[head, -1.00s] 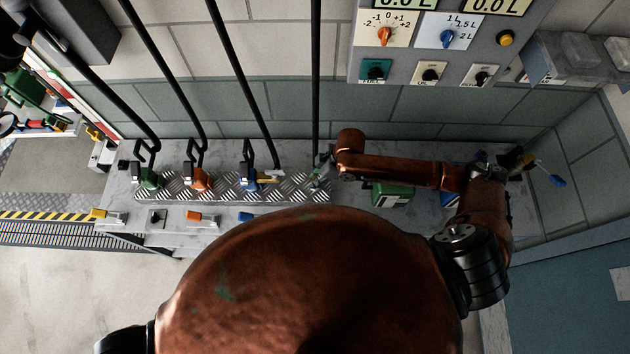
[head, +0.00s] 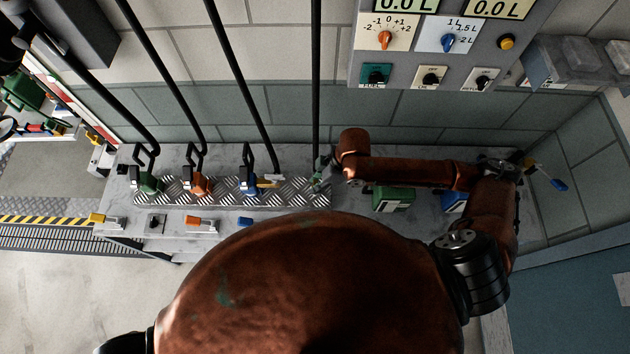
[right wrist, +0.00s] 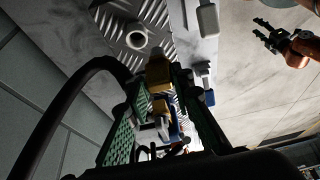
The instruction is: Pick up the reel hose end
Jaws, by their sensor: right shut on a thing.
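My right gripper (head: 322,176) is over the right end of the tread-plate strip. In the right wrist view its green-padded fingers (right wrist: 162,120) are shut on a brass-yellow fitting (right wrist: 158,72), which I take as the reel hose end. A black hose (right wrist: 45,125) curves in from the left towards the gripper. In the head view a black hose (head: 316,80) hangs straight down to the gripper, whose wrist partly hides the end. My left gripper (right wrist: 268,36) shows at the top right of the wrist view, empty, with its fingers apart.
Green (head: 146,181), orange (head: 197,184) and blue (head: 248,182) nozzles with black hoses stand along the tread plate (head: 222,190). A round metal socket (right wrist: 137,37) is near the gripper. A green box (head: 393,199) stands to the right. A control panel (head: 440,50) is above.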

